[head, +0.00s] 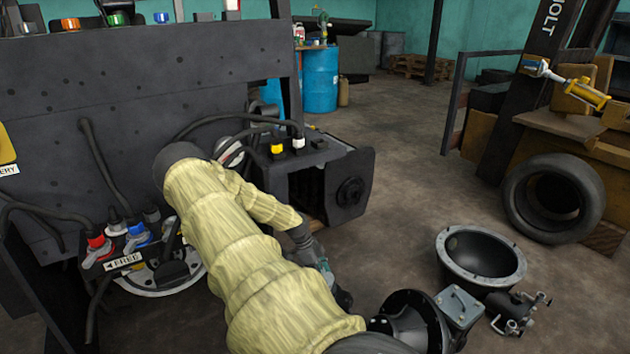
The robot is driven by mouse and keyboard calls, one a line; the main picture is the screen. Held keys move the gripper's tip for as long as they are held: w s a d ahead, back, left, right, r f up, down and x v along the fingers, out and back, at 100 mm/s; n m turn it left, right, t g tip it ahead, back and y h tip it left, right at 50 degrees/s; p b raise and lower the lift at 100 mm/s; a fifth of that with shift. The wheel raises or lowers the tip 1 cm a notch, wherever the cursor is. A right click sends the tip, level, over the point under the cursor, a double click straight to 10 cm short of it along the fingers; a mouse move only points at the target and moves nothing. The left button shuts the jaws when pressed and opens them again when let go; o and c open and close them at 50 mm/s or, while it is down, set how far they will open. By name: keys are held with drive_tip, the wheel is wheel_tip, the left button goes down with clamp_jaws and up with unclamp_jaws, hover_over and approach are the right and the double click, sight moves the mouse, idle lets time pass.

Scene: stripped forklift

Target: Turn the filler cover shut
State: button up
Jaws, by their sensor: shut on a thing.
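My arm in its pale yellow sleeve rises from the bottom, bends at the left and comes back down to the right. My gripper (330,278) is below the dark box with the round knob, partly hidden behind the sleeve. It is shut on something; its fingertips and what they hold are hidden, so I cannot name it. I cannot pick out the filler cover with certainty. A pale-rimmed round fitting (230,151) shows beside my elbow, and a black round knob (351,193) is on the side of the dark box (318,178). My gripper is apart from both.
Hoses and a panel with red and blue connectors (118,240) are at the left, below a dark metal plate (150,95). A black bowl-shaped part (480,262) and a metal fitting (518,312) lie at the lower right. A tyre (553,196) stands farther right. Open floor lies behind.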

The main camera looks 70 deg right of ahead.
drive_tip(key=o, duration=1.5)
drive_tip(key=shift+w, duration=0.1)
drive_tip(key=shift+c, duration=0.2)
drive_tip(key=shift+r, duration=0.1)
wheel_tip(320, 180, up, 10)
drive_tip(key=shift+f, duration=0.2)
